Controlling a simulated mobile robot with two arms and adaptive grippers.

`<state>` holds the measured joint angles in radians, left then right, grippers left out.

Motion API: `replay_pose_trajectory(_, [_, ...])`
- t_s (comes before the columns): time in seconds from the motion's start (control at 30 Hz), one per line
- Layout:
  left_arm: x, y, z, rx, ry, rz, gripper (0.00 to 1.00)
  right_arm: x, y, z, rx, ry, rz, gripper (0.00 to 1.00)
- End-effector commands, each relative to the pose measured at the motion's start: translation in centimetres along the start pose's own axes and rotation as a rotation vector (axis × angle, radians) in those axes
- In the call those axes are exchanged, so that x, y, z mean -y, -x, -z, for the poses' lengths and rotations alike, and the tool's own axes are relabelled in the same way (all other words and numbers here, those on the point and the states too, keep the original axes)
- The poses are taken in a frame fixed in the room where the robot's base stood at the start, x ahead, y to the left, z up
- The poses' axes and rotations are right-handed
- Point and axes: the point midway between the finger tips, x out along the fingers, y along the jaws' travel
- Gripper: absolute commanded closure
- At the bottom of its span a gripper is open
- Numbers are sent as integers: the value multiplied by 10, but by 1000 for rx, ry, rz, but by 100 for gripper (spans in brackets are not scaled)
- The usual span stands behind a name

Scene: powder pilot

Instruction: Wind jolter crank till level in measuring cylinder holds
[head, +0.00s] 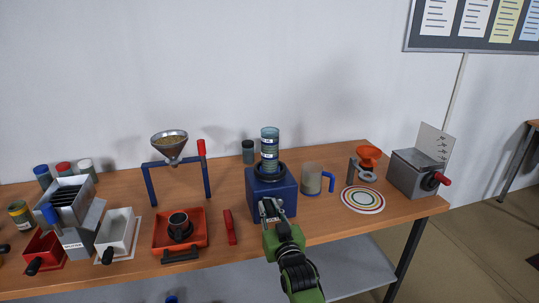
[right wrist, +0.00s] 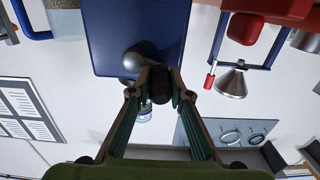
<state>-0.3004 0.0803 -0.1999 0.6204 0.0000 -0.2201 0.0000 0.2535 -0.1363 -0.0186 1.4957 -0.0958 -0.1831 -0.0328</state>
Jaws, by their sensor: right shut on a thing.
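The jolter (head: 285,198) is a blue box near the middle of the bench; its front face also shows in the right wrist view (right wrist: 110,30). The measuring cylinder (head: 270,150) stands upright on top of it, banded with marks; I cannot read the powder level. My right gripper (head: 268,208) is at the jolter's front and shut on the dark crank handle (right wrist: 160,84), which sits between the fingers in the right wrist view. A round grey hub (right wrist: 132,62) shows beside the handle. The crank is mostly hidden in the head view. My left gripper is not in view.
A tan mug (head: 311,178) with a blue handle stands close right of the jolter. A red tool (head: 230,228) lies to its left, near an orange tray (head: 160,240). A funnel stand (head: 149,187) is further left. A grey box with a red-handled crank (head: 413,176) stands far right.

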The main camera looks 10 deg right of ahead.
Motion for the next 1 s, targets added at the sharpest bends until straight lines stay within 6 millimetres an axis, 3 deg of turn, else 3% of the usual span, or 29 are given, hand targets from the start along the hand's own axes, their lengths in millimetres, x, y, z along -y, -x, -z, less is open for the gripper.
replay_pose_trajectory(0.17, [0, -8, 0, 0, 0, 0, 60, -2, 0, -11, 1, 1, -3, 100])
replay_pose_trajectory(0.3, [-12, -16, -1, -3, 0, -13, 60, -2, 0, -25, 2, 1, -3, 100])
replay_pose_trajectory(0.67, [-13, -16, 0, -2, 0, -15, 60, -4, 0, -24, -3, 2, -4, 100])
replay_pose_trajectory(1.0, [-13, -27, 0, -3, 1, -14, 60, -19, -1, -41, -7, 4, -6, 100])
